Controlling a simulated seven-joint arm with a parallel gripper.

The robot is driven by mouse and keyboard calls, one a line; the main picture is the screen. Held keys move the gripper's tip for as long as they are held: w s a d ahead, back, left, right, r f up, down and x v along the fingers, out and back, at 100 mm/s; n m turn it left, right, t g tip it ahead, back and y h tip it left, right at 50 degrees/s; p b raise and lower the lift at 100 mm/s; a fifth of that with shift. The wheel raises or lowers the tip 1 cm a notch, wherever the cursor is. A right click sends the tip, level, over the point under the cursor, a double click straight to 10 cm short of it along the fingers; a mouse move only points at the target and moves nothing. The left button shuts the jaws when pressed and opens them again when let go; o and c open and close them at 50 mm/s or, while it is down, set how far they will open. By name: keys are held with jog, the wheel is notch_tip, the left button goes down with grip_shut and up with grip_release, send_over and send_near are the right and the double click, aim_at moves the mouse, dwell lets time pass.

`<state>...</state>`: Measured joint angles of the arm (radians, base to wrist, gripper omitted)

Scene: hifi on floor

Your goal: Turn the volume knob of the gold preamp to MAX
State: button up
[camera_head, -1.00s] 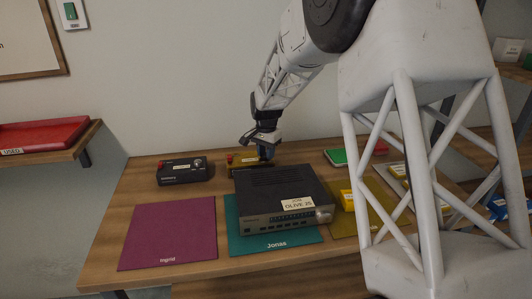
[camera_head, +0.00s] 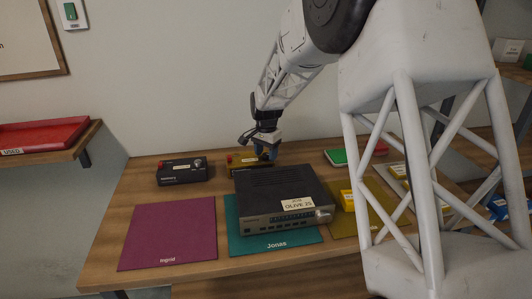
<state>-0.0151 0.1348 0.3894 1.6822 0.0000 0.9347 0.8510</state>
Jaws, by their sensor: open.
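The gold preamp (camera_head: 240,160) is a small box at the back of the table, with a red part on its left top. It is partly hidden behind the large dark unit and my gripper. Its volume knob is not visible. My gripper (camera_head: 266,154) is at the right end of the gold preamp, pointing down. It is open. Whether its fingers are around the knob or touching it cannot be told from this view.
A large dark hi-fi unit (camera_head: 270,195) stands just in front on a teal mat (camera_head: 275,239). A black box with a knob (camera_head: 183,171) sits to the left. A purple mat (camera_head: 167,235) is bare. Yellow and green items lie at right.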

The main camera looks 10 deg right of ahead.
aim_at(266, 154)
jog(key=shift+r, duration=3.95)
jog(key=shift+s+r, duration=0.25)
jog(key=shift+s, duration=0.15)
jog(key=s+d+r+n+t, duration=0.15)
jog(key=s+r, duration=0.25)
jog(key=s, duration=0.8)
jog(key=s+r+n, duration=0.3)
jog(key=s+r, duration=0.1)
jog(key=s, duration=0.8)
jog(key=s+f+n, duration=0.2)
jog(key=s, duration=1)
jog(key=s+f+n+t, duration=0.1)
jog(key=s+f+n, duration=0.1)
jog(key=s, duration=1)
jog(key=shift+s+f+n, duration=0.15)
jog(key=shift+s+n, duration=0.1)
jog(key=shift+n, duration=0.2)
